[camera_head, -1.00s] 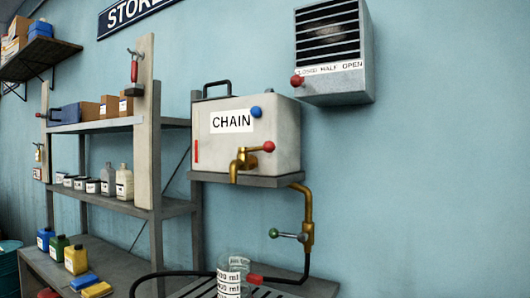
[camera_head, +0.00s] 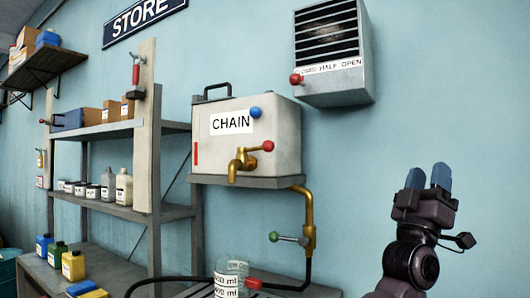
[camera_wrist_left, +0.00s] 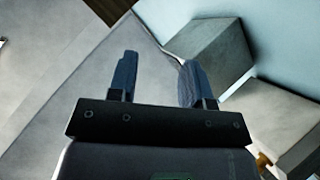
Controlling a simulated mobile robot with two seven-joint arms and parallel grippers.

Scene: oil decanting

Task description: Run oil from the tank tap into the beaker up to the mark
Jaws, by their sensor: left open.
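The off-white tank (camera_head: 275,140), labelled CHAIN, stands on a wall shelf. Its brass tap (camera_head: 240,167) points down at the front, with a red-knobbed lever (camera_head: 262,148) to the right. The clear beaker (camera_head: 222,266) with printed ml labels stands below the tap, cut off by the bottom edge; its mark and any oil cannot be made out. My left gripper (camera_head: 428,178) is raised at the right, well apart from the tank and beaker. In the left wrist view its fingers (camera_wrist_left: 157,80) are apart with nothing between them. My right gripper is not in view.
A brass pipe (camera_head: 309,212) with a green-knobbed lever (camera_head: 289,238) runs down right of the tank. A grey louvred box (camera_head: 365,70) with a red knob hangs above. Shelving (camera_head: 125,129) with bottles and boxes is at left. Bare wall lies between pipe and gripper.

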